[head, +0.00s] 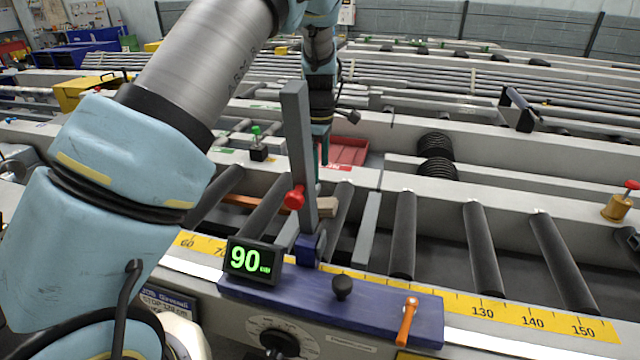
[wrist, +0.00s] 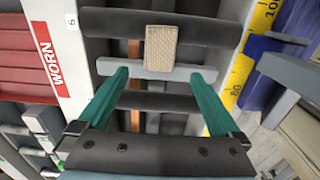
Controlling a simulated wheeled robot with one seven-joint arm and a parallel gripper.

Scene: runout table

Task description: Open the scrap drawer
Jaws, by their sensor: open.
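No drawer marked as scrap can be made out in either view. My gripper (head: 321,155) hangs over the roller table, beyond the upright grey bar, which partly hides it. In the wrist view its two green fingers (wrist: 162,74) are spread wide, with nothing between them. A pale wooden block (wrist: 161,47) lies on the rollers just past the fingertips; it also shows partly in the head view (head: 325,207). A red tray (head: 347,151) lies behind the gripper; the wrist view shows a red tray (wrist: 22,52) beside a label reading WORN.
The grey bar (head: 298,140) with a red knob rises from a blue slide (head: 330,305) with a display reading 90 (head: 250,260). An orange lever (head: 407,321) and black knob (head: 343,287) sit on the slide. Bare rollers (head: 483,250) extend right. A green-topped valve (head: 257,143) stands left.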

